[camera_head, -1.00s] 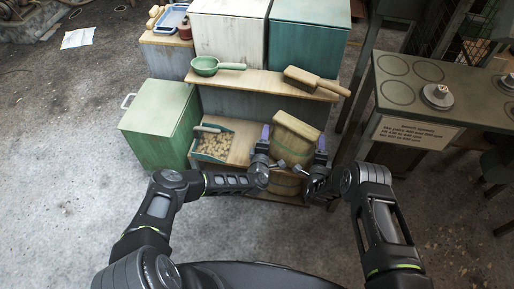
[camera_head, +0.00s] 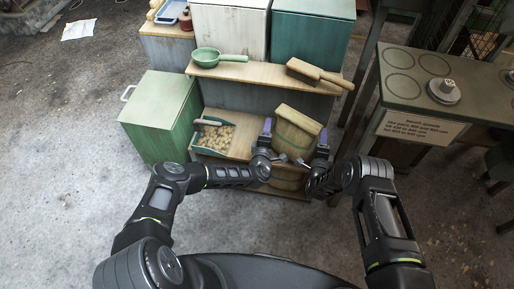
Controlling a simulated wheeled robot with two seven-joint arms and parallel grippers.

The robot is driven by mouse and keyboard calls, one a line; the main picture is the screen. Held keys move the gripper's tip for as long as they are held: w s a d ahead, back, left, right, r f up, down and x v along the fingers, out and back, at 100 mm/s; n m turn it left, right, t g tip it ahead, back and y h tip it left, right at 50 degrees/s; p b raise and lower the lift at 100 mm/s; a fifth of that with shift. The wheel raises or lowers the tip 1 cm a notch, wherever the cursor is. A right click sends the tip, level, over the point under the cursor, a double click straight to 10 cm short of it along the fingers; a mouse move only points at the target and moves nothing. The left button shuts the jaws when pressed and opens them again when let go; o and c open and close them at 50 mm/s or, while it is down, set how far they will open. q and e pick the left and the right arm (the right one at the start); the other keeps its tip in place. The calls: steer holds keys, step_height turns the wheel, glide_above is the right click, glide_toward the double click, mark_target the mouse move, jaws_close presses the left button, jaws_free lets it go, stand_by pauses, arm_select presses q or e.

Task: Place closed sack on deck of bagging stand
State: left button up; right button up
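The closed sack (camera_head: 296,134) is a tan, bulky bag with a paler flat top, tilted a little. The finger gaps are too small to make out. My wrists cover part of the sack's lower front.
A teal tray of potato-like lumps with a scoop (camera_head: 212,136) is left of the sack. The upper shelf (camera_head: 262,73) holds a green ladle (camera_head: 208,57) and a wooden brush (camera_head: 318,73). A green bin (camera_head: 160,117) stands left, a table (camera_head: 415,100) right.

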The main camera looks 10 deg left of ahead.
mark_target(274, 140)
arm_select(q)
steer(key=shift+h, duration=0.4)
steer(key=d+f+b, duration=0.3)
steer(key=shift+s+f, duration=0.35)
steer(key=shift+f, duration=0.05)
arm_select(e)
steer(key=a+f, duration=0.2)
steer(key=f, duration=0.1)
steer(key=shift+f, duration=0.2)
arm_select(q)
steer(key=shift+a+r, duration=0.1)
steer(key=shift+a, duration=1.85)
arm_select(e)
steer(key=shift+d+r, duration=0.2)
steer(key=shift+d, duration=1.7)
arm_select(q)
steer(key=shift+a, duration=0.25)
arm_select(e)
steer(key=shift+d, duration=0.2)
arm_select(q)
steer(key=o, duration=0.5)
steer(key=shift+a, duration=0.1)
arm_select(e)
steer(key=o, duration=0.5)
steer(key=shift+d, duration=0.1)
arm_select(q)
steer(key=v, duration=1.2)
